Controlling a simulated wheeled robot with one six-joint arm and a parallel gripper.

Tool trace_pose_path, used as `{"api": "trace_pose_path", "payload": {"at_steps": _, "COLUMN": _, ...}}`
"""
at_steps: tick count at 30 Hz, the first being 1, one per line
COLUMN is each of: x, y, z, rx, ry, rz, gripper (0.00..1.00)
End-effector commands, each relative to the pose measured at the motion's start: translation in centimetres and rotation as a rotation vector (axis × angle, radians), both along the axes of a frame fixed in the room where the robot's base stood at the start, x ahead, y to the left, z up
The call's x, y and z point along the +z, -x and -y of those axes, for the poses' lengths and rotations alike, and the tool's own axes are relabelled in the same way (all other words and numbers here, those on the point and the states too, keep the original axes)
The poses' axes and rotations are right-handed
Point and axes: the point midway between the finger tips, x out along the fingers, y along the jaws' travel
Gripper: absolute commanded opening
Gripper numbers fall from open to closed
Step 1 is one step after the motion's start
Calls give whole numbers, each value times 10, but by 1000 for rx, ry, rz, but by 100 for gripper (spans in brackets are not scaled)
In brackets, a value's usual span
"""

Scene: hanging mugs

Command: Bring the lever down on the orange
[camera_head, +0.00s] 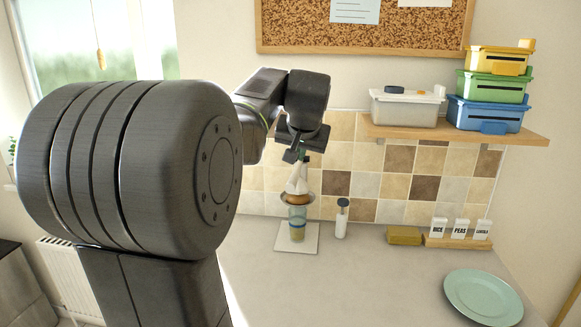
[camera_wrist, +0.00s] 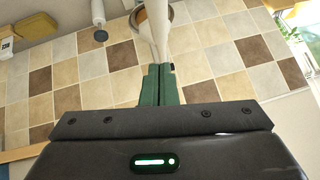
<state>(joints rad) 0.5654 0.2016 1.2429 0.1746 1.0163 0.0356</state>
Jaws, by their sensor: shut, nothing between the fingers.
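The juicer stands on a pale square board (camera_head: 312,244) on the counter. Its white upper part, which looks like the lever with its press cone (camera_head: 298,178), is above a metal bowl (camera_head: 284,197). A small orange-brown patch, probably the orange (camera_head: 298,199), shows under the cone. A glass with a blue band (camera_head: 297,222) is below the bowl. My gripper (camera_head: 302,156) is shut and empty, at the top of the white part. In the wrist view its green fingers (camera_wrist: 159,84) are together beside the white part (camera_wrist: 157,28); I cannot tell whether they touch it.
A white bottle with a dark cap (camera_head: 341,219) stands right of the juicer. A yellow sponge-like block (camera_head: 404,235), labelled packets (camera_head: 460,229) and a mint plate (camera_head: 483,297) are farther right. A shelf (camera_head: 450,132) with stacked boxes hangs above. The counter's front middle is clear.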

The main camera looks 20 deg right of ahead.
Motion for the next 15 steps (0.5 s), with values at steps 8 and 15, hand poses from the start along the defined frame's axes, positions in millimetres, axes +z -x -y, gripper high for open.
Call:
{"api": "trace_pose_path", "payload": {"at_steps": 8, "x": -36, "y": -4, "z": -6, "rx": 1, "ry": 0, "rz": -1, "gripper": 0}}
{"api": "trace_pose_path", "payload": {"at_steps": 15, "x": -44, "y": -4, "z": -8, "rx": 1, "ry": 1, "rz": 0, "gripper": 0}}
